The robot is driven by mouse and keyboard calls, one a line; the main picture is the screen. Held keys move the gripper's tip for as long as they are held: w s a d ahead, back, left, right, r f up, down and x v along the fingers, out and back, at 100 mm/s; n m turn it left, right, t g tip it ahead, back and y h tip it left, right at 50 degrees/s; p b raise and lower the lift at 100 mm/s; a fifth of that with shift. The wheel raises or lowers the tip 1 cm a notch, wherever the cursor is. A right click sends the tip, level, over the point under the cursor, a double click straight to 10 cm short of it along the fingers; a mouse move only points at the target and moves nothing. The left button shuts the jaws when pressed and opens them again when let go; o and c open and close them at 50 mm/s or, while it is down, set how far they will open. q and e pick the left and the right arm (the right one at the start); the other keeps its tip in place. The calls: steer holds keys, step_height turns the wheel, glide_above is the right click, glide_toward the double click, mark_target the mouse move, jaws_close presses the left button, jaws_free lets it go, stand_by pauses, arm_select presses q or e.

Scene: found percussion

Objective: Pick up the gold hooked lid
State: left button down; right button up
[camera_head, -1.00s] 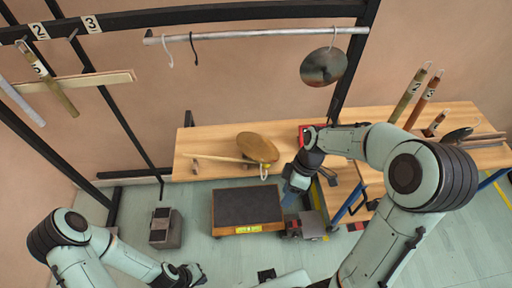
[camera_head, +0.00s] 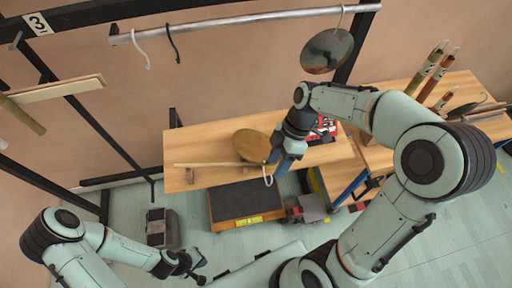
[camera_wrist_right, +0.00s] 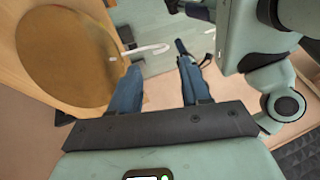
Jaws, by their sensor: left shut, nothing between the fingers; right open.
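The gold lid (camera_head: 252,144) lies on the wooden table, with its pale hook (camera_head: 267,177) sticking out toward the front edge. In the right wrist view the lid (camera_wrist_right: 70,55) fills the upper left, and the hook (camera_wrist_right: 150,48) reaches across the gap just beyond the fingertips. My right gripper (camera_head: 276,160) is at the lid's right side, close to the hook. Its blue fingers (camera_wrist_right: 157,68) are open; whether they touch the hook I cannot tell. My left gripper (camera_head: 197,270) is shut and empty, low in the head view, far from the lid.
A wooden stick (camera_head: 205,165) lies beside the lid on the table (camera_head: 190,142). A dark-topped box (camera_head: 233,200) stands below the table front. A dark disc (camera_head: 327,51) hangs from the rail (camera_head: 220,25) above. A red item (camera_head: 322,128) lies behind my right gripper.

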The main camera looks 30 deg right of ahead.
arm_select(q)
steer(key=s+f+b, duration=0.1)
steer(key=f, duration=0.1)
steer(key=s+f+b, duration=0.2)
steer(key=shift+s+f, duration=0.2)
steer(key=shift+f, duration=0.15)
arm_select(e)
steer(key=x, duration=0.7)
steer(key=shift+f, duration=0.45)
steer(key=shift+w, duration=0.1)
jaws_close()
